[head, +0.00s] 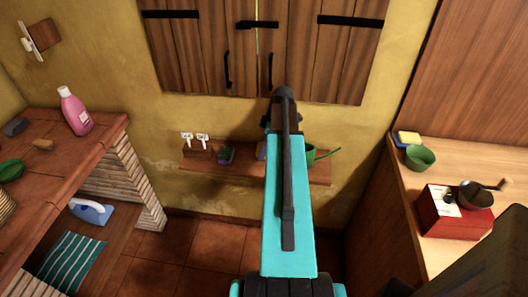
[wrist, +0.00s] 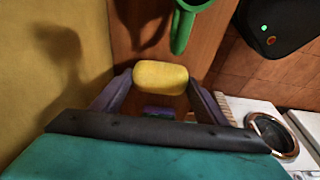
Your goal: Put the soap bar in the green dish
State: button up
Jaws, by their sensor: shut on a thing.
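The yellow, rounded soap bar (wrist: 160,75) is between the two fingers of my gripper (wrist: 161,92) in the wrist view. The gripper is shut on it, with the wooden shelf beyond. In the head view my own arm hides most of the gripper and the bar. A low green dish (head: 10,170) sits on the tiled counter at the left edge of the head view, partly cut off by the frame. It is far from my gripper, and I see nothing in it.
The wall shelf (head: 200,166) holds a green watering can (head: 314,154), also in the wrist view (wrist: 182,28), and small items. A deeper green bowl (head: 420,157) is on the right counter.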

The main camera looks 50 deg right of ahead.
jog(key=shift+f, duration=0.1)
dwell(0.3)
jog(key=shift+f+p, duration=0.65)
jog(key=shift+f, duration=1)
jog(key=shift+f, duration=0.15)
jog(key=o, duration=1.2)
jog(key=shift+r, duration=0.2)
jog(key=shift+b+v, duration=0.85)
jog(key=shift+v, duration=2.9)
